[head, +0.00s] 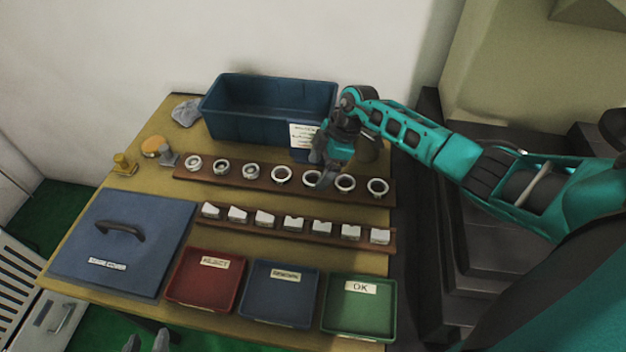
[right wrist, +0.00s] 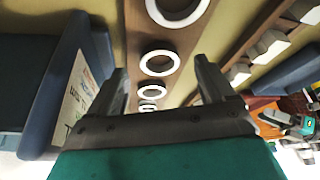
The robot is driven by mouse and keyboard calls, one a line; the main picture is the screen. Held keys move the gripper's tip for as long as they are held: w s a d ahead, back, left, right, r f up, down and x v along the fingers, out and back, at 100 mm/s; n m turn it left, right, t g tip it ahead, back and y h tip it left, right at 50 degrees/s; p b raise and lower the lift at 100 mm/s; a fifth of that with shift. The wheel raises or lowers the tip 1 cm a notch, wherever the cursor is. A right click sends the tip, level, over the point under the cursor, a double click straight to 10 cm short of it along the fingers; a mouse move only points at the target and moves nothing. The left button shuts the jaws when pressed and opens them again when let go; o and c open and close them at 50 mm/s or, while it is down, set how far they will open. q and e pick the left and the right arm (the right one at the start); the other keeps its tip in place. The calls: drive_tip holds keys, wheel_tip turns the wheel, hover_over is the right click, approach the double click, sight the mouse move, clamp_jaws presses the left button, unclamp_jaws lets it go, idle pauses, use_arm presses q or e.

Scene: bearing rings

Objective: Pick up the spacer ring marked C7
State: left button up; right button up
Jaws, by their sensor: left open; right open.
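Several spacer rings stand in a row on a brown strip (head: 235,180). The left ones, such as the ring (head: 194,163), look thicker with a smaller hole; the right ones, such as the ring (head: 377,187), look thinner. No C7 mark is legible on any ring. My right gripper (head: 320,170) is open over the right half of the row, beside a ring (head: 312,177) that it partly covers. In the right wrist view a ring (right wrist: 160,52) shows between and beyond the open fingers (right wrist: 163,85). My left gripper (head: 147,342) is open at the bottom edge, away from the rings.
A blue bin (head: 255,125) with a paper label stands behind the rings. A second strip (head: 270,238) holds several white blocks. In front are red (head: 200,302), blue (head: 275,318) and green (head: 355,330) trays and a blue lid (head: 150,225) with handle. Small yellow and grey items lie left.

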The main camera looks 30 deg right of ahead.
drive_tip(key=shift+x, duration=1)
drive_tip(key=shift+r, duration=0.1)
drive_tip(key=c, duration=1.2)
